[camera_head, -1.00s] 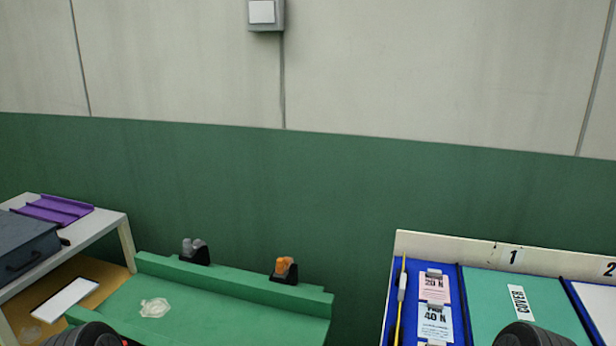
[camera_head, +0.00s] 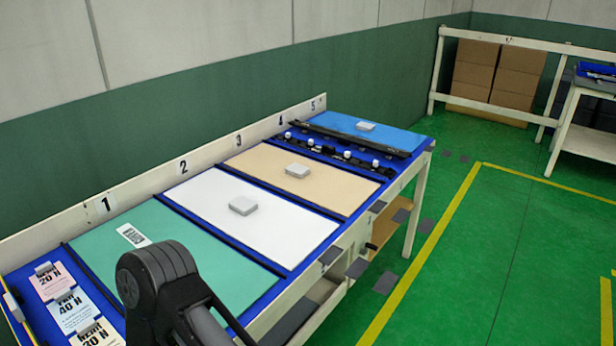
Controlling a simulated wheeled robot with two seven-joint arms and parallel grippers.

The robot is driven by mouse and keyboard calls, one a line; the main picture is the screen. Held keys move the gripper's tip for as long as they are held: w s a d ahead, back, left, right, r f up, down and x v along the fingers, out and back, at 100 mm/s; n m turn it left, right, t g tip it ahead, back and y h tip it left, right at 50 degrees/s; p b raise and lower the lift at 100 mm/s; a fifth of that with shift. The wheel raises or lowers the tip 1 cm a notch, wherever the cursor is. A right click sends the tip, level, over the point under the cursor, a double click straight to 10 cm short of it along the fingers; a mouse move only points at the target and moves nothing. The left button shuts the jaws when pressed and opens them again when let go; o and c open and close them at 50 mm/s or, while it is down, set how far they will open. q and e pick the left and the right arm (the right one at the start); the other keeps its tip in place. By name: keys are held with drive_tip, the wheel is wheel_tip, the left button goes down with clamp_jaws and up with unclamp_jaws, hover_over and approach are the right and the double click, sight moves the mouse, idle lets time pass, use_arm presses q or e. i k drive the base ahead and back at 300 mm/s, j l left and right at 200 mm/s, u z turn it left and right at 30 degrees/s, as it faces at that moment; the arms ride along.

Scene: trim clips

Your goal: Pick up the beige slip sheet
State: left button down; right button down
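The beige slip sheet (camera_head: 268,164) lies flat in the bay marked 3 on the long blue table, with a small grey block (camera_head: 298,171) on top of it. It sits between the white sheet and a row of black fixtures. A dark link of my arm shows at the bottom, over the green sheet, to the near left of the beige sheet and apart from it. Neither gripper's fingers are in view.
The white sheet (camera_head: 230,222), also with a grey block, and the green sheet (camera_head: 105,252) labelled COVER lie in the nearer bays. A blue sheet (camera_head: 375,132) is in bay 5. Black dividers separate the bays. Green floor (camera_head: 480,260) at right is open; boxes stand beyond.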

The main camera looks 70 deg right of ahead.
sight(340, 192)
drive_tip(key=z, duration=2.2)
drive_tip(key=i+l, duration=0.25)
drive_tip(key=l, duration=0.25)
drive_tip(key=i+l+u, duration=0.1)
drive_tip(key=l, duration=0.35)
drive_tip(key=i+l+u, duration=0.1)
drive_tip(key=i+l, duration=0.25)
drive_tip(key=l, duration=0.2)
drive_tip(key=i+l, duration=0.15)
drive_tip(key=l, duration=0.35)
drive_tip(key=i+l+u, duration=0.1)
drive_tip(key=l, duration=0.45)
drive_tip(key=i+l, duration=0.3)
drive_tip(key=l, duration=0.2)
drive_tip(key=i+l+u, duration=0.15)
drive_tip(key=l, duration=0.4)
drive_tip(key=i+l, duration=0.15)
drive_tip(key=l, duration=0.4)
